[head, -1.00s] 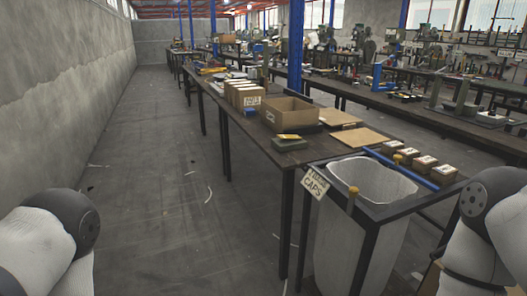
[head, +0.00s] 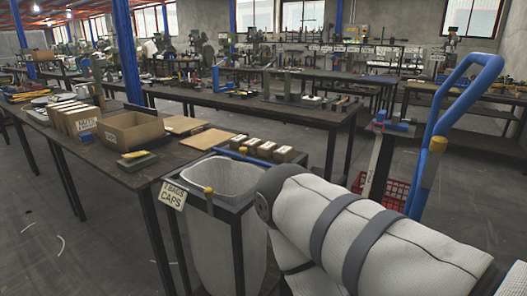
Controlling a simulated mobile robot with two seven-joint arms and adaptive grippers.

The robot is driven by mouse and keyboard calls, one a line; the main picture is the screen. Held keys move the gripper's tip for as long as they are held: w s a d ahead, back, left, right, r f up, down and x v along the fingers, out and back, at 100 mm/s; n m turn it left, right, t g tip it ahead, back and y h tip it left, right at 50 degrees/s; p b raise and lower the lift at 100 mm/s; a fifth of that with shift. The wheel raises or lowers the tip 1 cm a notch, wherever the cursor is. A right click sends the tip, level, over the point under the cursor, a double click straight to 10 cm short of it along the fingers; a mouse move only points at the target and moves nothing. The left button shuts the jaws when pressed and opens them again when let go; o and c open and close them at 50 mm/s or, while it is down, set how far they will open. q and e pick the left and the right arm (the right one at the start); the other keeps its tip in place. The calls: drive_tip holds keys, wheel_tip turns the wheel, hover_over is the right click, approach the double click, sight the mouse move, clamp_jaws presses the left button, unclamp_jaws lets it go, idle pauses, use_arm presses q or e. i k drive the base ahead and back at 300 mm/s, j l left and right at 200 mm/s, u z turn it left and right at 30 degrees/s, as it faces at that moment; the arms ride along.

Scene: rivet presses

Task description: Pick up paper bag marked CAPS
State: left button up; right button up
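A white open-topped bag or liner (head: 222,178) hangs in a dark metal frame (head: 238,214) at the near end of the workbench. A tag reading CAPS (head: 172,194) is fixed to the frame's left corner; its upper line is hard to read. No separate paper bag marked CAPS can be made out. My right arm crosses the lower right of the head view and hides part of the frame's right side. Neither gripper is in view.
A blue-handled trolley (head: 428,150) with a red crate (head: 395,193) stands right. Floor at left is open.

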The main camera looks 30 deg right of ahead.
sight(266, 150)
drive_tip(key=i+l+z, duration=0.1)
drive_tip(key=z, duration=0.3)
drive_tip(key=i+l+z, duration=0.1)
drive_tip(key=z, duration=0.35)
drive_tip(key=i+z, duration=0.25)
drive_tip(key=z, duration=0.15)
drive_tip(key=i+z, duration=0.15)
drive_tip(key=z, duration=0.3)
drive_tip(key=i+j+z, duration=0.15)
drive_tip(key=z, duration=0.25)
